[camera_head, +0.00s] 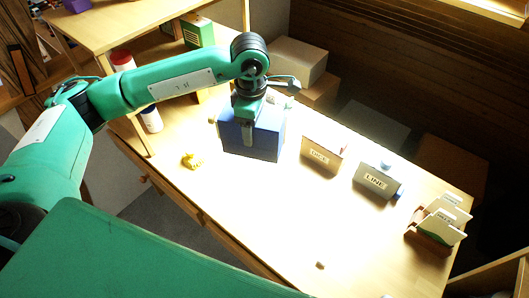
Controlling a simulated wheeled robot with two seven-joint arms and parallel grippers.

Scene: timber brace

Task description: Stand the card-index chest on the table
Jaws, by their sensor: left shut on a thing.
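A blue box (265,141), which looks like the card-index chest, is at the back left part of the wooden table (255,215). My left gripper (247,135) comes down on it from above and is shut on it, with one finger visible against its front face. I cannot tell whether its underside touches the tabletop or is slightly above it. The top and back of the box are partly hidden by the gripper. My right gripper is not in view.
A crumpled yellow thing (192,160) lies left of the box. Labelled cards stand to the right, "DICE" (321,155) and "LINE" (377,181), with a card holder (437,228) at the right end. A shelf (130,22) stands behind my left arm. The front middle of the table is mostly clear.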

